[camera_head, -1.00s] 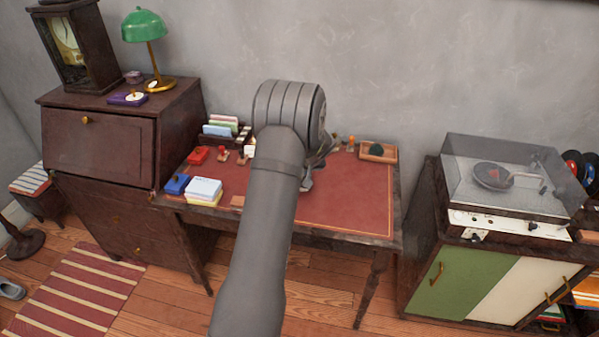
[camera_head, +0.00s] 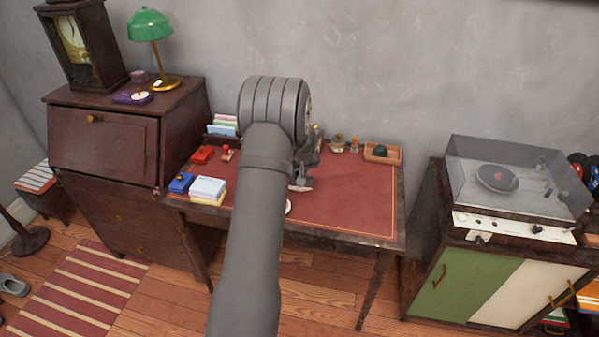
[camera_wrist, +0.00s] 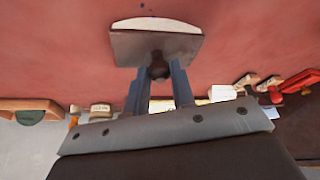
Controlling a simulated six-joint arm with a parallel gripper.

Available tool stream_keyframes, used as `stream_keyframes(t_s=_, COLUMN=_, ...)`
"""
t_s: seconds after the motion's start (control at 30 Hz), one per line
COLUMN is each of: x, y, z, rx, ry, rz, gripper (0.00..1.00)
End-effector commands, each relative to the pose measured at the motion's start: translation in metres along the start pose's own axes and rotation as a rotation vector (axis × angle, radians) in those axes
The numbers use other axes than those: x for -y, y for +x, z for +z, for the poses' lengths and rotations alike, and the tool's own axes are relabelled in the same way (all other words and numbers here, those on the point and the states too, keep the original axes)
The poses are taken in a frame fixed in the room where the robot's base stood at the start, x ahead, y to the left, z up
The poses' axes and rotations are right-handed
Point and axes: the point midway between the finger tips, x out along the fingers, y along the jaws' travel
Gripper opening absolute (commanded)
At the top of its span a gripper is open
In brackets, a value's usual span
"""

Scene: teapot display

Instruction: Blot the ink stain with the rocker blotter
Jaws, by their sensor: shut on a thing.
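In the wrist view, my gripper (camera_wrist: 158,72) is shut on the dark knob of the rocker blotter (camera_wrist: 155,47). The blotter has a dark plate with a pale curved edge and is over the red desk top. How close its underside is to the desk cannot be told. In the head view, my arm hides most of the gripper and the blotter. A small pale edge shows beside the arm on the desk; I cannot tell what it belongs to.
The desk (camera_head: 345,205) is clear on its right. Blue box (camera_head: 181,183), paper stack (camera_head: 208,188), red box (camera_head: 203,155) and card rack stand at left. A wooden tray (camera_head: 382,153) with a dark green thing is at back right. A record player (camera_head: 510,185) stands right.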

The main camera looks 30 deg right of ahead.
Motion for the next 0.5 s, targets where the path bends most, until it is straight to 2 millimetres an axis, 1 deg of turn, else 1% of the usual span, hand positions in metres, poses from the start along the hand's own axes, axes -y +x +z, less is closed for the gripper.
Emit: stream_keyframes(t_s=0.5, x=0.015, y=0.004, z=-0.004, rx=0.073, ry=-0.067, rz=0.151, gripper=0.03)
